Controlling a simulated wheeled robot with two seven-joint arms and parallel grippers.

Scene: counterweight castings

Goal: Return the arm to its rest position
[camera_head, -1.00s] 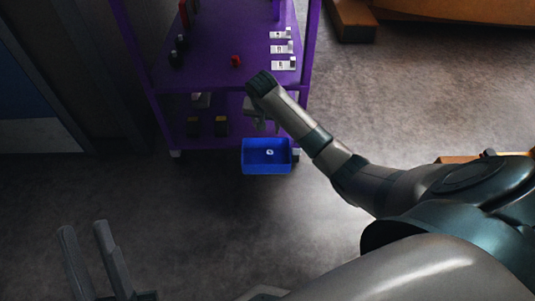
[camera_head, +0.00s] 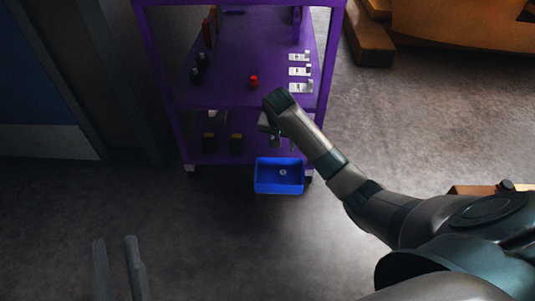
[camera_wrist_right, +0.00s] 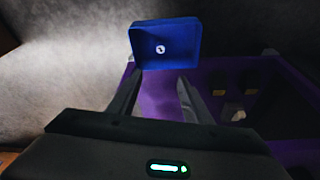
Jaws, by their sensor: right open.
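My right arm (camera_head: 320,155) reaches toward the purple shelf cart. Its gripper (camera_wrist_right: 160,76) is open in the right wrist view, with nothing between the fingers. In the head view the right gripper (camera_head: 272,132) is partly hidden behind its wrist, above and behind the blue bin. The blue bin (camera_head: 279,187) holds a small pale round piece (camera_head: 283,172). The bin (camera_wrist_right: 165,27) also shows past the fingertips in the right wrist view. My left gripper (camera_head: 115,242) is at the lower left, its two fingers apart and empty, over the floor.
The purple cart (camera_head: 220,101) bears a red piece (camera_head: 253,80), several white pieces at right and dark pieces at left. Dark blocks (camera_head: 236,143) stand on its lower shelf. Wooden furniture (camera_head: 450,35) is at the upper right. The floor between is clear.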

